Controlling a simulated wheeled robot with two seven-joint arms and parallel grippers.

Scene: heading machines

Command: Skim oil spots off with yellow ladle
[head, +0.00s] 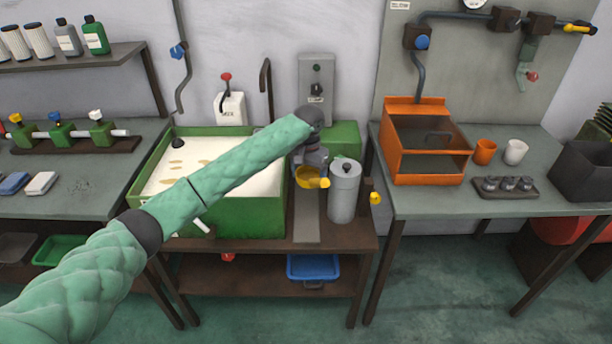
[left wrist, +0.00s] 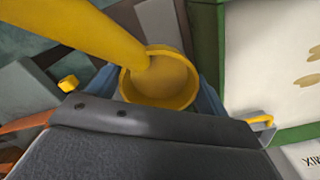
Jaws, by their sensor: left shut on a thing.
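The yellow ladle (head: 309,178) is held in my left gripper (head: 311,163), to the right of the green tank (head: 240,218). In the left wrist view the ladle's bowl (left wrist: 165,78) shows its inside, and a thick yellow part crosses the upper left. Oil spots (head: 178,170) float as tan patches on the pale liquid in the tank. Some spots (left wrist: 310,68) show at the right of the left wrist view. My left arm crosses over the tank and hides part of the liquid. My right gripper is not in view.
A grey lidded canister (head: 344,192) stands close to the right of the ladle. A white jug (head: 230,107) with a red top and a grey switch box (head: 316,85) are behind. An orange open box (head: 398,165) stands on the right table. A blue tray (head: 313,267) lies on the lower shelf.

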